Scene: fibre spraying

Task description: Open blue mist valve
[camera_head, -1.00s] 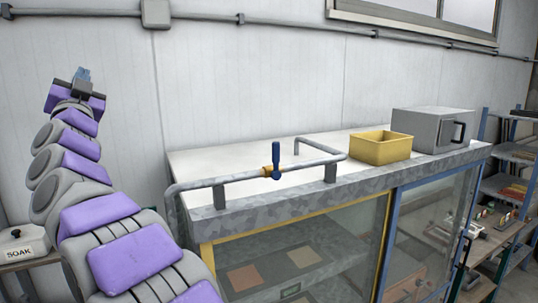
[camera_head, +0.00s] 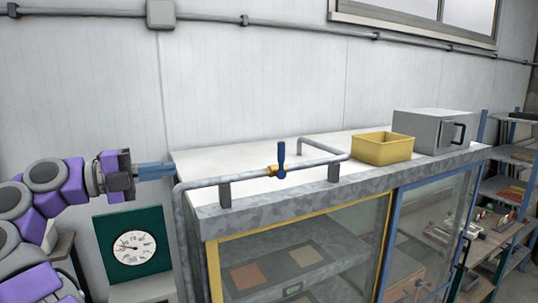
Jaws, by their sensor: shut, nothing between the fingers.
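The blue valve lever (camera_head: 281,153) stands upright on a brass valve body (camera_head: 277,171), set in a grey pipe (camera_head: 247,177) along the front of the cabinet top. My gripper (camera_head: 172,170) is at the left, its blue fingers pointing right toward the cabinet's left end. The fingers are together with nothing visible between them. The gripper is well apart from the lever, at about the height of the pipe in the picture.
The cabinet (camera_head: 300,210) has a galvanised top edge and glass doors. A yellow bin (camera_head: 381,150) and a grey metal box (camera_head: 425,131) stand on its right end. A dial gauge on a green board (camera_head: 132,247) is below my gripper. Shelves (camera_head: 507,190) stand at far right.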

